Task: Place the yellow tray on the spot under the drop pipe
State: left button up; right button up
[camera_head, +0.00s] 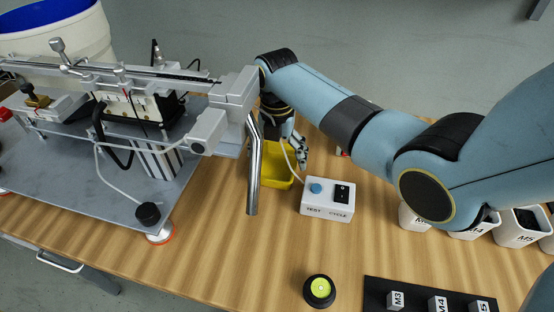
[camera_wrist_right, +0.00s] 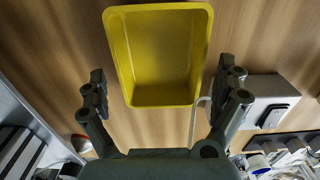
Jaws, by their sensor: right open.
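The yellow tray (camera_head: 278,178) stands on the wooden table behind the silver drop pipe (camera_head: 254,170), which hides part of it in the head view. In the right wrist view the tray (camera_wrist_right: 160,55) is upright and looks empty. My right gripper (camera_head: 291,146) is open above the tray. Its two fingers (camera_wrist_right: 163,78) are spread on either side of the tray's near part, and I cannot tell whether they touch it. The pipe's lower end hangs over the table in front of the tray; no marked spot shows there. My left gripper is not in view.
A white TEST/CYCLE box (camera_head: 327,200) stands close to the right of the tray. The gantry machine (camera_head: 120,110) fills the left. Labelled white bins (camera_head: 515,232) stand right.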

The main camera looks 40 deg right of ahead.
notch_tip(320, 180, up, 8)
jog(key=p, duration=0.1)
jog(key=b, duration=1)
send_over(279, 159)
jog(key=shift+t+y, duration=0.3)
jog(key=shift+t, duration=0.1)
jog(key=f, duration=0.5)
jog(key=shift+d+f, duration=0.2)
jog(key=shift+f, duration=0.2)
notch_tip(279, 159, down, 6)
jog(key=shift+s+a+r+b, duration=0.15)
jog(key=shift+r+b, duration=0.1)
jog(key=shift+b, duration=0.1)
jog(key=c, duration=1.1)
jog(key=shift+r, duration=0.1)
jog(key=shift+r, duration=0.1)
